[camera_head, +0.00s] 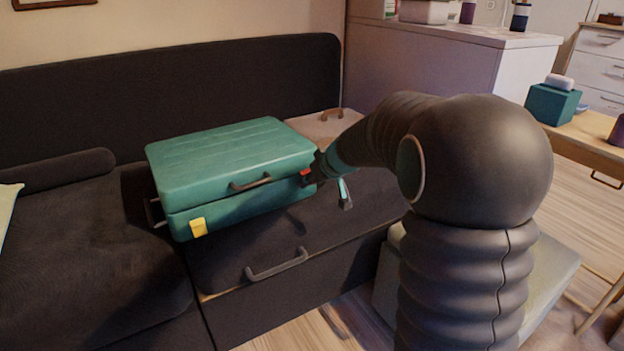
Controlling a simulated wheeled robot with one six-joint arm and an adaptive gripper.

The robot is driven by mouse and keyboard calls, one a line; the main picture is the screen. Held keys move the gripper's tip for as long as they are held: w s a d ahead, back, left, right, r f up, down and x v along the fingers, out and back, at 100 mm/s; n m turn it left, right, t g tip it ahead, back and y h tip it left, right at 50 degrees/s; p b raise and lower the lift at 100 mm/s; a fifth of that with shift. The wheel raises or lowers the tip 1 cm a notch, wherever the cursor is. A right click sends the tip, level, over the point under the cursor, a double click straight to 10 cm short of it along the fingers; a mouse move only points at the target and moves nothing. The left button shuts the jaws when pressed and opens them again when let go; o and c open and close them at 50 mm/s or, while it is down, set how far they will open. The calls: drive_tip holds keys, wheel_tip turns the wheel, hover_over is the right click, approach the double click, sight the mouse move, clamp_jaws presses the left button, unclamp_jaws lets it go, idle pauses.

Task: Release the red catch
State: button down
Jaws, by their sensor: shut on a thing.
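A teal suitcase (232,165) lies closed and flat on the dark drawer bed, its handle (250,182) facing me. The red catch (305,172) is at the right end of its front side, by the seam between lid and base. A yellow catch (198,227) sits near the front left corner. My gripper (310,177) reaches in from the right and is shut at the red catch. The gripper covers part of the catch, so the exact hold of the fingers on it is hard to see.
The bed (75,220) has a dark backrest behind the suitcase and a drawer handle (276,265) below it. A beige case (325,125) lies behind on the right. A wooden table (590,133) with a teal box (552,103) stands at the right.

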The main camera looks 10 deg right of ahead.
drive_tip(key=shift+s+d, duration=0.1)
idle(0.3)
drive_tip(key=c, duration=0.8)
unclamp_jaws()
drive_tip(key=shift+d, duration=0.15)
drive_tip(key=v, duration=1.2)
